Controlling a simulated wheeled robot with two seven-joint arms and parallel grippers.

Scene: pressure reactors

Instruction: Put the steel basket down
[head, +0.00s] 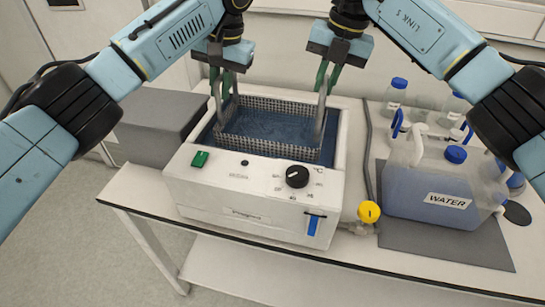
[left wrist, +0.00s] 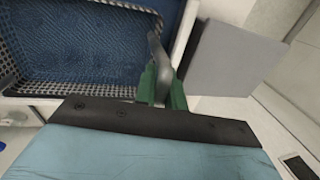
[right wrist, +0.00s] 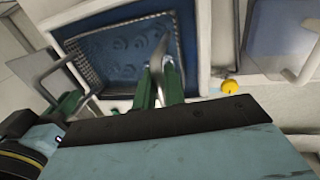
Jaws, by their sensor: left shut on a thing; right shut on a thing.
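The steel basket (head: 270,106) is a wire mesh basket with an upright handle at each end. It is inside the white bath (head: 245,193), its rim near the bath's rim; whether it touches the bottom is hidden. My left gripper (head: 221,84) is shut on the basket's left handle, which also shows in the left wrist view (left wrist: 157,55). My right gripper (head: 327,80) is shut on the right handle, also seen in the right wrist view (right wrist: 160,50). The basket looks about level. Blue liquid or bath floor shows through it.
A grey box (head: 158,125) stands left of the bath. A water container (head: 440,185) stands on a dark mat (head: 450,240) at the right, with bottles (head: 395,95) behind it. A yellow-knobbed valve (head: 369,211) sticks out at the bath's right front.

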